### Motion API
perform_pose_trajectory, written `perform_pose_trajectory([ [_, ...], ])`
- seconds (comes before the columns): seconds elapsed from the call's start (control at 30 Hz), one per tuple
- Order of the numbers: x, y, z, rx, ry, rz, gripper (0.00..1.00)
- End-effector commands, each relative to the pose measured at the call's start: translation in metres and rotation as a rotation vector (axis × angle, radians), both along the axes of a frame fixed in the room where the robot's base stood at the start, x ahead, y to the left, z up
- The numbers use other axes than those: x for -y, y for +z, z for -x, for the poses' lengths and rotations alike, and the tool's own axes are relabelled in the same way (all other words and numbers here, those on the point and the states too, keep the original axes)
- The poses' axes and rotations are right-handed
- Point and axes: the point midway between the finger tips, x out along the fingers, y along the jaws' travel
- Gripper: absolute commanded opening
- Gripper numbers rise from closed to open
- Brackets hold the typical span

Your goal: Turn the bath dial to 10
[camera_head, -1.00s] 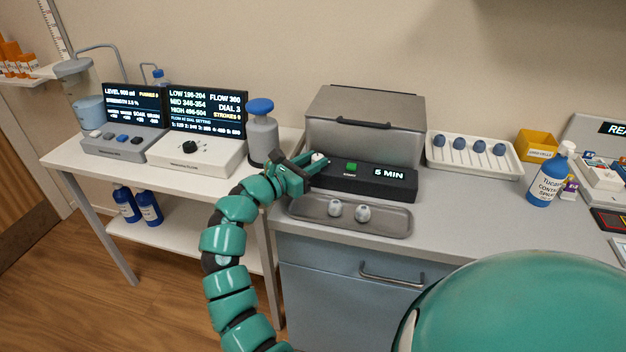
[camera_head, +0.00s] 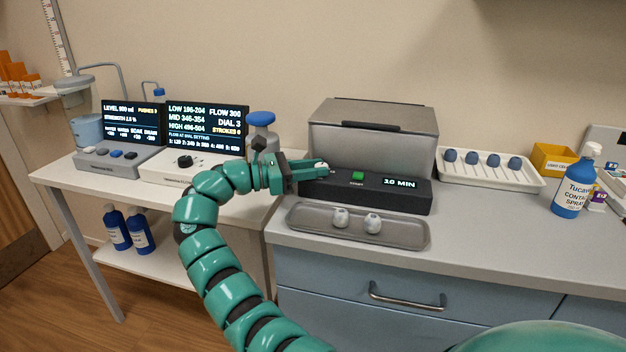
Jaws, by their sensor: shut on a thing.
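The bath is a grey box with a closed lid (camera_head: 372,125) and a black front panel (camera_head: 395,203). My gripper (camera_head: 318,172) is at the panel's left end. Its jaws are shut on the pale bath dial (camera_head: 322,166), which is mostly hidden by the fingers.
A grey tray (camera_head: 300,222) with two white pieces lies in front of the bath. A flow station (camera_head: 205,120) stands at the left.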

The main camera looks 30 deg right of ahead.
Motion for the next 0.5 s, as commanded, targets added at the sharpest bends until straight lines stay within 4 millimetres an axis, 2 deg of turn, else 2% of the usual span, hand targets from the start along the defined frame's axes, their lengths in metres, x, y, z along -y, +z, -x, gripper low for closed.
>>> perform_pose_trajectory([
  [0.5,0.0009,-0.0016,-0.0018,-0.002,-0.099,-0.001,0.05],
])
